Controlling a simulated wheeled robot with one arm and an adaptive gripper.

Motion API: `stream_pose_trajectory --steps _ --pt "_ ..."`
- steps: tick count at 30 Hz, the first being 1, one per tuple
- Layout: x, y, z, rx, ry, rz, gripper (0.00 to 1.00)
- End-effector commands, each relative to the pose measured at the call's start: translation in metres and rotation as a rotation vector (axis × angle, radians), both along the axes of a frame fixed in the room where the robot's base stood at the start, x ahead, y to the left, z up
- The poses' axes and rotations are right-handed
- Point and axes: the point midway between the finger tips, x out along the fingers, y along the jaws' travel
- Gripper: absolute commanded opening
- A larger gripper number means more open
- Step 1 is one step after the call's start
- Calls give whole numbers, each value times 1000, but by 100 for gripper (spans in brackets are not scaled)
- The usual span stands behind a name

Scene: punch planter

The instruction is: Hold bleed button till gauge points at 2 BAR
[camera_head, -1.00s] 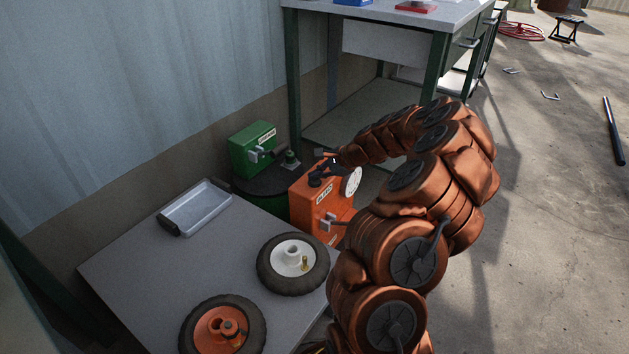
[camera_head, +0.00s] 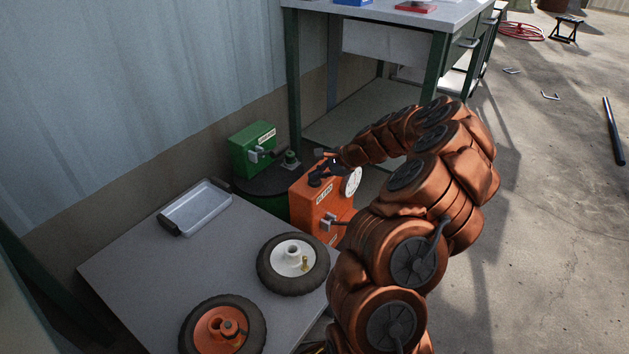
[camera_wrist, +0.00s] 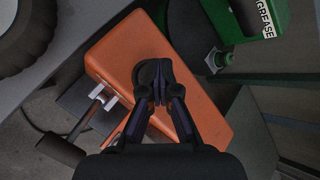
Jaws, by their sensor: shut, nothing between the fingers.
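The orange box (camera_head: 312,203) with a label on its front stands beyond the grey table. A black round button (camera_head: 315,180) sits on its top. The white gauge dial (camera_head: 352,181) is on the box's right side, partly behind my arm; its needle and numbers are too small to read. My gripper (camera_head: 324,170) is shut and empty, pointing down at the box top by the button. In the wrist view, my fingertips (camera_wrist: 158,97) overlap the black button (camera_wrist: 144,73) on the orange box (camera_wrist: 110,55). I cannot tell whether they press it.
A green grease box (camera_head: 252,149) stands on a dark drum (camera_head: 270,184) to the left. The grey table (camera_head: 150,262) holds a metal tray (camera_head: 196,208), a white-hub wheel (camera_head: 292,264) and an orange-hub wheel (camera_head: 222,326). A green-legged workbench (camera_head: 440,65) stands behind.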

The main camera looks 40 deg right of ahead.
Motion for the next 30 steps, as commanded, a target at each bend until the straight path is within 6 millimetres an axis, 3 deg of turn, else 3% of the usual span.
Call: stream_pose_trajectory --steps 17,30 --pt "0 0 0 0 1 1 0" --pt "0 0 17 0 0 0 0"
